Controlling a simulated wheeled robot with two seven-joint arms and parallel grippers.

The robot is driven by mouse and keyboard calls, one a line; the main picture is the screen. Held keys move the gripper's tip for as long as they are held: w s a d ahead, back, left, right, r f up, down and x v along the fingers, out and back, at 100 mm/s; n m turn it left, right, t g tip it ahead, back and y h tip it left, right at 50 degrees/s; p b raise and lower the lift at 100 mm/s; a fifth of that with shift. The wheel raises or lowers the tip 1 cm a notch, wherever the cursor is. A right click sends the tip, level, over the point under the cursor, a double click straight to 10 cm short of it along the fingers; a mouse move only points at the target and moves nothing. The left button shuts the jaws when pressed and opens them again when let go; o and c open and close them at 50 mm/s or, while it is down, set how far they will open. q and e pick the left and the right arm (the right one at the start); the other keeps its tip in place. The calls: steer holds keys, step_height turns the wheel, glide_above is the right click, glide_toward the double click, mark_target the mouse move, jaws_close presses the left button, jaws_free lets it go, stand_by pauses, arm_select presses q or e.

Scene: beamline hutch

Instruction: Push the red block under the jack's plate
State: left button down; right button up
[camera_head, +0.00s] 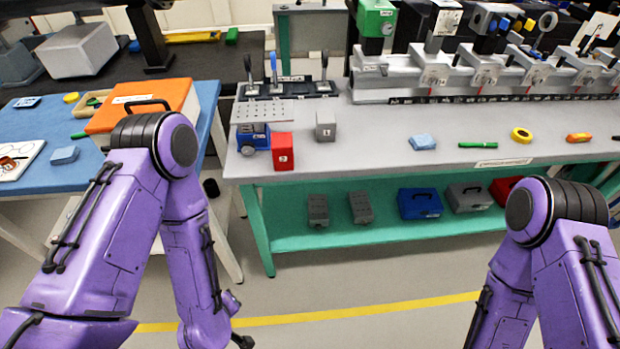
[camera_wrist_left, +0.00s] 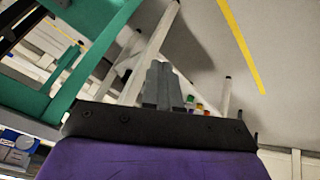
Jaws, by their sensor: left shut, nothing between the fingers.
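The red block (camera_head: 283,151), with a white label, stands near the front edge of the grey bench in the head view. It is just right of and in front of the jack's blue body (camera_head: 254,137). The jack's perforated grey plate (camera_head: 263,111) is above that body. My left arm hangs down before the blue table; its gripper is hardly seen there. In the left wrist view the left gripper (camera_wrist_left: 163,85) is shut and empty, away from the block. My right arm shows at the lower right, but its gripper is out of view.
A grey block (camera_head: 325,126) stands right of the red block. Levers (camera_head: 274,82) stand behind the jack. A blue sponge-like block (camera_head: 422,142) and green pen (camera_head: 478,145) lie further right. The bench's green lower shelf (camera_head: 380,235) holds boxes. Floor in front is clear.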

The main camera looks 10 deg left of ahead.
arm_select(q)
steer(key=w+d+f+n+t+b, duration=0.2)
steer(key=w+d+n+t+b, duration=0.1)
steer(key=w+d+n+b, duration=0.4)
steer(key=n+t+y+b, duration=0.2)
steer(key=n+t+b, duration=0.8)
steer(key=n, duration=1.2)
glide_toward(281, 164)
steer(key=shift+m+g, duration=0.3)
steer(key=shift+g, duration=0.3)
steer(key=x, duration=0.2)
steer(key=r+x, duration=0.1)
steer(key=x, duration=0.2)
steer(key=shift+w+d+r+p, duration=0.1)
steer(key=shift+w+p, duration=0.25)
steer(key=shift+p, duration=0.05)
steer(key=shift+w, duration=0.55)
arm_select(e)
step_height(281, 164, down, 20)
steer(key=shift+w, duration=0.15)
